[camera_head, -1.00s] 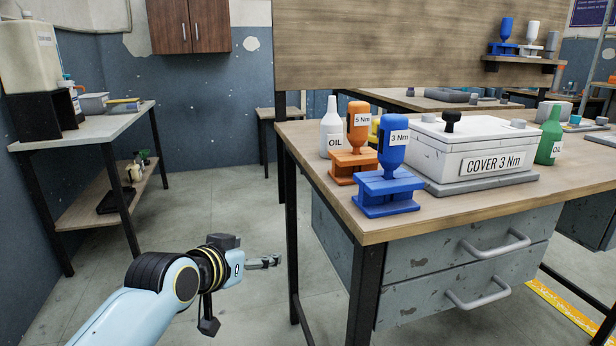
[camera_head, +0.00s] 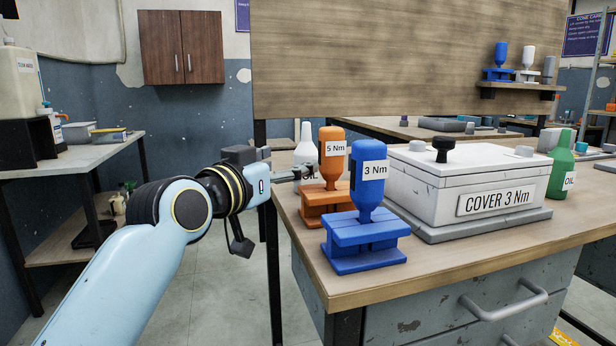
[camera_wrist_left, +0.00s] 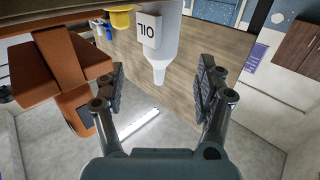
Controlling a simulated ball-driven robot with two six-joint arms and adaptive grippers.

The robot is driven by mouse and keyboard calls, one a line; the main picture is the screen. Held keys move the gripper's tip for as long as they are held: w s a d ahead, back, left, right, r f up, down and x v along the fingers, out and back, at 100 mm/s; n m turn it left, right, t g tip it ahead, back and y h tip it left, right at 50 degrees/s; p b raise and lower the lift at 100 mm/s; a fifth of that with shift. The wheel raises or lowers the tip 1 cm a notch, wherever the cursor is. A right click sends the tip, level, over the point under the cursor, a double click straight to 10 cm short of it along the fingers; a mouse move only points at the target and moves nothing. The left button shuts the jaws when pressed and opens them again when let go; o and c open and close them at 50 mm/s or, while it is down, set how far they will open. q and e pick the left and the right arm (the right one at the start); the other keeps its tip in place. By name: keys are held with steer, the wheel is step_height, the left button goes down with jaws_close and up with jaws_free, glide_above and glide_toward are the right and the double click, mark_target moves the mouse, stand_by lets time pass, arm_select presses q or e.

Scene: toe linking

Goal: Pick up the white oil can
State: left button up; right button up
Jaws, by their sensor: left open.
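The white oil can (camera_head: 306,148) stands upright on the workbench, behind the orange 5 Nm tool (camera_head: 332,150). My gripper and the orange tool hide part of its body and label. In the left wrist view the oil can (camera_wrist_left: 163,38) appears upside down, its nozzle pointing down the picture, with "OIL" on its side. My left gripper (camera_head: 292,173) is at the bench's left edge, in front of the can. It is open and empty; in the left wrist view its fingers (camera_wrist_left: 162,92) lie to either side of the nozzle's line, apart from the can. My right gripper is not in view.
The orange stand (camera_head: 318,206) is close beside my left gripper; it also shows in the left wrist view (camera_wrist_left: 62,70). The blue 3 Nm tool (camera_head: 368,180), white cover box (camera_head: 470,185) and green oil can (camera_head: 561,168) stand further right. Floor left of the bench is clear.

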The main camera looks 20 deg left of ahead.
mark_target(306, 158)
arm_select(q)
steer(key=w, duration=0.2)
steer(key=w+f, duration=0.1)
steer(key=shift+w+d+f+b, duration=0.1)
steer(key=shift+w+d+b, duration=0.25)
steer(key=shift+w, duration=0.05)
steer(key=w, duration=0.2)
steer(key=shift+w+d+f+b, duration=0.1)
steer(key=shift+w+d+b, duration=0.2)
steer(key=shift+w, duration=0.55)
jaws_close()
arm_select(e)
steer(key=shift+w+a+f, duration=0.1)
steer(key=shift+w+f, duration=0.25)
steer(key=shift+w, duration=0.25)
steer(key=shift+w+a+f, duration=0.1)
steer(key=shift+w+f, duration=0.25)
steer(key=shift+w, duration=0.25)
